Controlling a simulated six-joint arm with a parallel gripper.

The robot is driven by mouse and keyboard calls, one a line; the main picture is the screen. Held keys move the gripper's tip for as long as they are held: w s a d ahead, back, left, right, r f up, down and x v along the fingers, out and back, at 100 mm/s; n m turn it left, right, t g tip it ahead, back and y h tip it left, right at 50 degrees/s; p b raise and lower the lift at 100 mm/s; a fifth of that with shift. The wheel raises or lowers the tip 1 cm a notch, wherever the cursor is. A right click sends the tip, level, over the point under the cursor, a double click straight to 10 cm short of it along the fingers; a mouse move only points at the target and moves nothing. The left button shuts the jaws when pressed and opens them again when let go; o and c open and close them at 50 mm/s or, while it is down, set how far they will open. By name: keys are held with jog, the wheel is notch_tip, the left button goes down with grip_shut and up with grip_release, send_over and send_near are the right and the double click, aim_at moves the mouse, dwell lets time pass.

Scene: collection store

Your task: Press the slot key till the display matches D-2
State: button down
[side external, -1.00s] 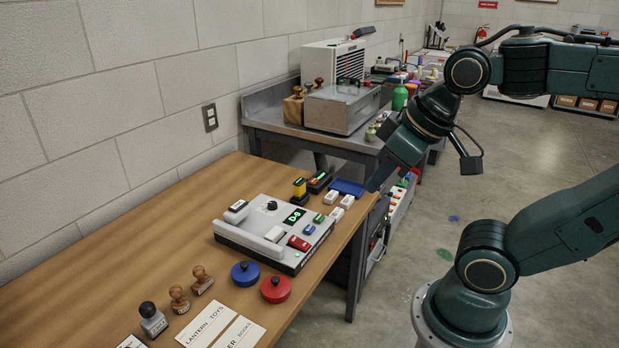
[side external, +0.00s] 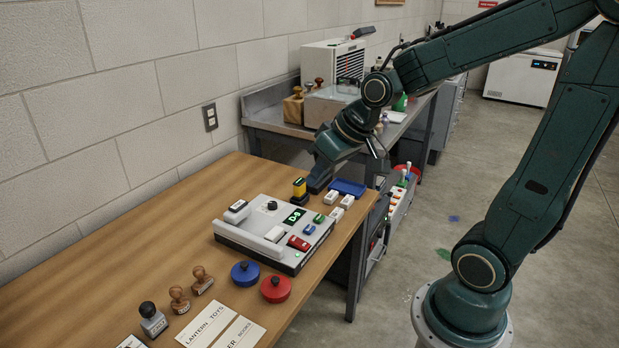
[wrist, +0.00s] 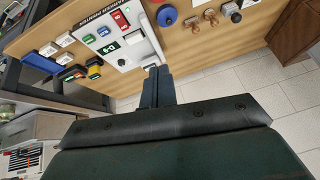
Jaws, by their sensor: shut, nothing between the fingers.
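The white key machine (side external: 255,235) sits on the wooden table. Its dark display (side external: 295,216) shows green characters that look like D-9; the last digit is small. Beside the display are a green key (side external: 319,218), a blue key (side external: 309,229) and a red key (side external: 299,243); I cannot read which is the slot key. The display (wrist: 108,47) also shows in the wrist view, turned over. My gripper (side external: 317,187) is shut and empty, above the table just past the machine's far end. Its fingers (wrist: 157,72) show in the wrist view, apart from the keys.
A yellow-and-black stamp (side external: 299,190) stands close beside my gripper. White blocks (side external: 331,197) and a blue tray (side external: 348,187) lie near the table's right edge. Blue (side external: 245,272) and red (side external: 276,288) round-knobbed discs sit in front of the machine. Bare table lies left of it.

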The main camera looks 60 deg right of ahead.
jog(key=w+d+f+m+t, duration=0.1)
jog(key=w+d+f+m, duration=0.1)
jog(key=w+d+f, duration=0.4)
jog(key=m+t, duration=0.2)
jog(key=m, duration=0.2)
send_over(313, 229)
notch_tip(313, 229, down, 9)
jog(key=shift+a, duration=0.1)
jog(key=shift+f, duration=4.35)
jog(key=shift+f, duration=0.9)
jog(key=shift+r, duration=0.9)
